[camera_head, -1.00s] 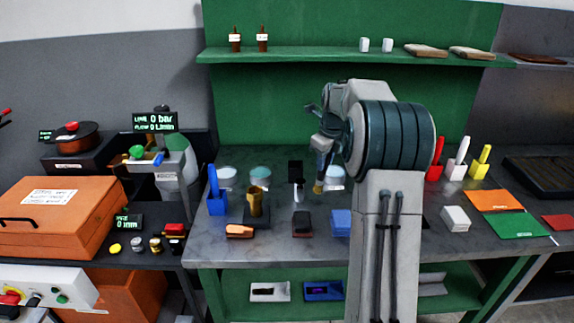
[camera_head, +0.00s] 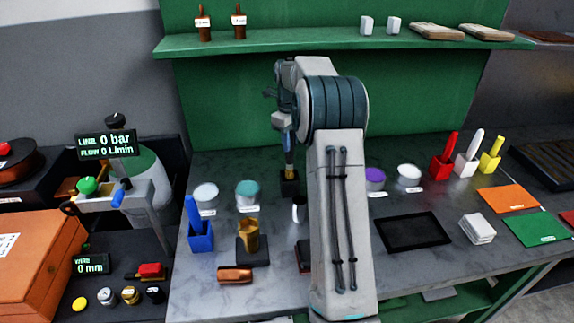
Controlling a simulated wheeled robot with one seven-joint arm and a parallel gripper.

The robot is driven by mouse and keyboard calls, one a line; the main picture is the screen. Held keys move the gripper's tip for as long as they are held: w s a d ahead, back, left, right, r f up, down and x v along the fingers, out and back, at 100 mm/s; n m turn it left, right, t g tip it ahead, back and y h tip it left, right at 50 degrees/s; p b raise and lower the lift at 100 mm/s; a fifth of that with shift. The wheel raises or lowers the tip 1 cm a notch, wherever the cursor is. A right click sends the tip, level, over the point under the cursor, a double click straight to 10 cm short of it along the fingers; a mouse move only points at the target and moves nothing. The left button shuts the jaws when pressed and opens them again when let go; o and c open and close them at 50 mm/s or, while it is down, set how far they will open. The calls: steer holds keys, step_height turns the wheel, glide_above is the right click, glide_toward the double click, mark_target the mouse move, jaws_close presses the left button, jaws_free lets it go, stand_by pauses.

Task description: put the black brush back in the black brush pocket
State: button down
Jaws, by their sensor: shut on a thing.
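My gripper (camera_head: 289,138) is shut on the black brush, high above the bench at the back. The brush hangs upright. Its tan lower end (camera_head: 289,170) shows below the fingers, while most of its handle is hidden by the gripper. The black brush pocket (camera_head: 289,187) is a small dark block standing on the bench directly below in the picture. The brush's lower end overlaps the pocket's top; I cannot tell whether it is inside, above or in front of the opening.
A blue pocket with a blue brush (camera_head: 199,228) stands left. Round pots (camera_head: 248,193) and a brass piece (camera_head: 249,235) stand nearby. Red, white and yellow brush pockets (camera_head: 465,163) stand right. My arm hides the bench's middle. A black tray (camera_head: 413,232) lies right.

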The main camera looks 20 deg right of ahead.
mark_target(290, 157)
step_height(290, 157, down, 6)
steer(key=shift+d+f+p, duration=0.1)
steer(key=shift+f+p, duration=0.05)
steer(key=shift+p, duration=0.45)
steer(key=c, duration=1.2)
jaws_free()
